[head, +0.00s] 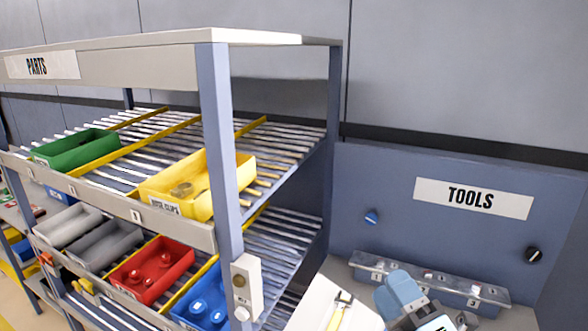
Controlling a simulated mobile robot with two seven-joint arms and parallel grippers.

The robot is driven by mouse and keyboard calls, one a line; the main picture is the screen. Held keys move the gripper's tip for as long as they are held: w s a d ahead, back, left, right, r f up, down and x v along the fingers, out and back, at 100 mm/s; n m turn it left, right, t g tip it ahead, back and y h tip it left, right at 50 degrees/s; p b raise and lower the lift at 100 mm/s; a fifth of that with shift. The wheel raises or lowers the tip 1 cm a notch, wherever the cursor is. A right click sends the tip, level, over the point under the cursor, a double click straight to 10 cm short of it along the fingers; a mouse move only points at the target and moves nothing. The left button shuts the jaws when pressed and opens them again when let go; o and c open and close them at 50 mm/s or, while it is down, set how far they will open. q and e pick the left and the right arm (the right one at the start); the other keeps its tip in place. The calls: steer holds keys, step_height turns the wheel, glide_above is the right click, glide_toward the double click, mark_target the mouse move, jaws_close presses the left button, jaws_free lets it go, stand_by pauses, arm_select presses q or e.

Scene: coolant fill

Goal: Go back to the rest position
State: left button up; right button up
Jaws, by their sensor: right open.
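My right gripper (405,295) shows at the bottom edge, right of centre, as light blue and dark parts. It is open, and I see nothing held in it. It is in front of the tool bench, close to a clear tray (430,281) with numbered labels. Much of the right arm is cut off by the frame's lower edge. My left gripper is not in view.
A parts rack (210,150) fills the left, with green (75,148), yellow (198,185), red (152,270) and blue (205,300) bins. A white surface with a yellow item (340,308) is left of the gripper. A TOOLS panel (450,230) stands behind.

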steer(key=s+d+f+m+g+h, duration=0.25)
steer(key=d+f+m+h, duration=0.2)
steer(key=f+m, duration=0.25)
steer(key=s+d+f+m+g+h, duration=0.2)
steer(key=d+f+m+g+h, duration=0.25)
steer(key=f+m, duration=0.3)
steer(key=s+d+f+m+g, duration=0.1)
steer(key=s+f+m+g, duration=0.2)
steer(key=s+f+g, duration=0.4)
steer(key=s+d+f+m+g, duration=0.1)
steer(key=s+f+m+g, duration=0.3)
steer(key=s, duration=0.5)
steer(key=w+a+f+t+y+b, duration=0.1)
steer(key=w+a+f+t+b, duration=0.2)
steer(key=f, duration=0.5)
steer(key=w+a+f+t+y+b, duration=0.15)
steer(key=f+b, duration=0.25)
steer(key=f, duration=0.4)
steer(key=w+a+f+t+y+b, duration=0.1)
steer(key=a+f+t+b, duration=0.2)
steer(key=f, duration=0.5)
step_height(320, 180, up, 13)
steer(key=d+n+p, duration=0.1)
steer(key=p, duration=1.2)
steer(key=shift+f+t, duration=0.15)
steer(key=shift+t, duration=0.3)
steer(key=shift+d+h, duration=0.1)
steer(key=shift+h, duration=0.15)
